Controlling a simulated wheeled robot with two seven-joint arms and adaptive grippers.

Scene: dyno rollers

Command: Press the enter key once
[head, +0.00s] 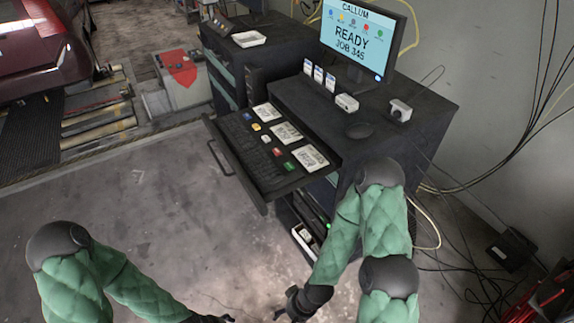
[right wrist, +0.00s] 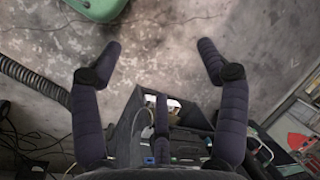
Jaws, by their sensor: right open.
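A dark keyboard (head: 252,153) lies in the pulled-out drawer (head: 228,168) of the black cabinet in the head view. Its single keys are too small to tell apart, so I cannot pick out the enter key. A monitor (head: 358,35) above shows "READY" and a job number. My right gripper (head: 292,302) is low at the bottom of the head view, below and in front of the drawer, touching nothing visible. In the right wrist view its fingers (right wrist: 162,62) are spread apart with nothing between them. My left gripper (head: 212,319) is barely visible at the bottom edge.
Printed cards (head: 286,133) and small coloured blocks (head: 277,152) lie in the drawer around the keyboard. Cables (head: 470,262) run along the floor at right. The floor (head: 150,215) left of the drawer is clear.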

